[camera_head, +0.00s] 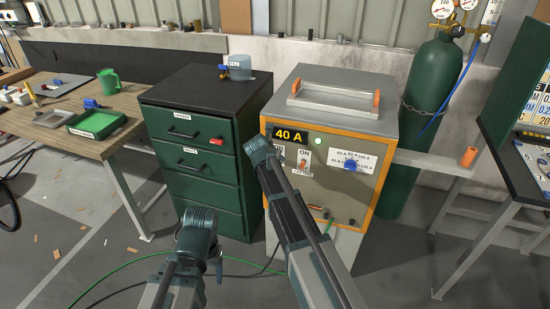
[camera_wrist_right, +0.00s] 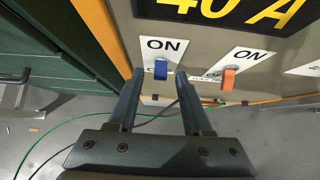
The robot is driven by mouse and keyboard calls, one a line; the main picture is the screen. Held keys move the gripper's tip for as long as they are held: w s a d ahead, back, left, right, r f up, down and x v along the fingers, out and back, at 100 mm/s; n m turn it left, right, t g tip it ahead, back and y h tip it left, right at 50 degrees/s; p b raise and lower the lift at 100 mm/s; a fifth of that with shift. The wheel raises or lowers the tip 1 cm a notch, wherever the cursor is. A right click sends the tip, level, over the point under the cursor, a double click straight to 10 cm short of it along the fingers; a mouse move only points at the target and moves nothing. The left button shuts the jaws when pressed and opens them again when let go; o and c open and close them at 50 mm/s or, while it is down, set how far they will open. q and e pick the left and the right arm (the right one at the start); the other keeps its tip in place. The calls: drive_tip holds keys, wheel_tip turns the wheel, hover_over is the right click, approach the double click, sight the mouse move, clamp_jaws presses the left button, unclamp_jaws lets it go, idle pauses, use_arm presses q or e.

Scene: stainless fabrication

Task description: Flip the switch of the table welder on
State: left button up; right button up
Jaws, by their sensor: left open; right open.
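The table welder (camera_head: 340,190) is a grey box with an orange-edged front and a lit "40 A" display; the display's lower edge also shows in the right wrist view (camera_wrist_right: 235,12). Two toggle switches sit below it, each under an "ON" label: a blue one (camera_wrist_right: 161,70) and an orange one (camera_wrist_right: 228,80). My right gripper (camera_wrist_right: 158,82) is open, its fingers on either side of the blue switch. I cannot tell whether they touch it. In the head view my right arm covers the blue switch. My left gripper (camera_head: 218,262) is open, low before the green cabinet, away from the welder.
A blue knob (camera_head: 351,164) sits right of the switches, and a green lamp (camera_head: 318,141) shows above. A green drawer cabinet (camera_head: 190,165) stands left of the welder. A green gas cylinder (camera_head: 420,120) stands right. Cables run across the floor.

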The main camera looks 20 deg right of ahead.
drive_tip(key=p+v, duration=0.9)
drive_tip(key=v, duration=0.4)
drive_tip(key=shift+s+r+p, duration=0.25)
drive_tip(key=shift+p, duration=0.1)
drive_tip(key=shift+a, duration=0.15)
drive_tip(key=s+a+m+g+y+p, duration=0.2)
drive_tip(key=s+a+m, duration=0.3)
drive_tip(key=s+m, duration=0.7)
drive_tip(key=s+a+f+m+g+y+p, duration=0.1)
drive_tip(key=s+a+m+g+p, duration=0.2)
drive_tip(key=s+m, duration=1)
drive_tip(key=s+a+g, duration=0.2)
drive_tip(key=s+a, duration=0.1)
drive_tip(key=shift+s+a+f+g+y, duration=0.2)
drive_tip(key=shift+g+y, duration=0.1)
drive_tip(key=shift+y, duration=0.1)
